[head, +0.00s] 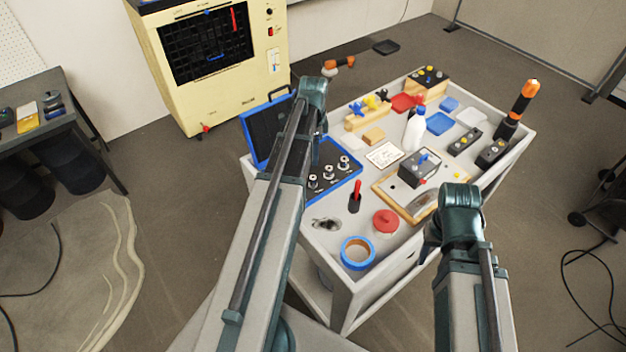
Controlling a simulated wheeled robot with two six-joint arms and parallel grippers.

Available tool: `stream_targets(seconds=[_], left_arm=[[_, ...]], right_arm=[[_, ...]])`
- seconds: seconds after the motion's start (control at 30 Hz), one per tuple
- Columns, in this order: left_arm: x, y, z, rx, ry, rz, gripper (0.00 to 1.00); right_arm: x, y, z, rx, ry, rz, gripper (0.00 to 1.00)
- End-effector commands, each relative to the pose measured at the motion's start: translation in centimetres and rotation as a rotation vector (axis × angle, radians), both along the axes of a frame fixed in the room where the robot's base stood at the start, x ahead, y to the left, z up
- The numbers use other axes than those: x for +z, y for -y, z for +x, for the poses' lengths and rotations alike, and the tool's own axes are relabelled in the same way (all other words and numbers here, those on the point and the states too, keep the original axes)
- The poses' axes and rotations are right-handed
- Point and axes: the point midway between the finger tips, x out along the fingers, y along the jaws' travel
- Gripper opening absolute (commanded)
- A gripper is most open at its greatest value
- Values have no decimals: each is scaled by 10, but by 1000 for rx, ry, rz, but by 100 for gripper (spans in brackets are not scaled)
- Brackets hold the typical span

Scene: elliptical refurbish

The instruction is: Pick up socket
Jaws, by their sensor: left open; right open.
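Several silver sockets sit in the dark insert of an open blue case (347,187) on the left side of the cart. One socket (343,163) is at the right of the group, one (328,173) in the middle, and one (313,183) nearer my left arm. My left arm reaches up across the case and hides part of it. My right arm stands at the cart's front right side. The fingers of both grippers are hidden behind my arms, and no finger is seen touching a socket.
The grey cart (346,290) also carries blue tape (344,262), a red-lidded container (386,222), a white bottle (413,133), a wooden board (381,184) with a grey device, and an orange-black tool (520,105). A cream cabinet (158,75) stands behind.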

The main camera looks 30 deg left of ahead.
Motion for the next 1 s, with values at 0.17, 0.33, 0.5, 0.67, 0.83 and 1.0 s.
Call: stream_targets(seconds=[0.17,0.33,0.5,0.67,0.83,1.0], left_arm=[[-24,0,0,0,0,0,64],[-49,0,0,0,0,0,64],[-72,0,0,0,0,0,64],[-83,0,0,1,0,0,64],[-82,0,0,1,0,0,64],[-90,0,1,1,0,0,64]], right_arm=[[-24,0,0,0,0,0,50],[-49,0,0,0,0,0,50],[-72,0,0,0,0,0,50],[-83,0,0,0,0,0,50],[-82,0,0,0,0,0,50],[-90,0,0,0,0,0,50]])
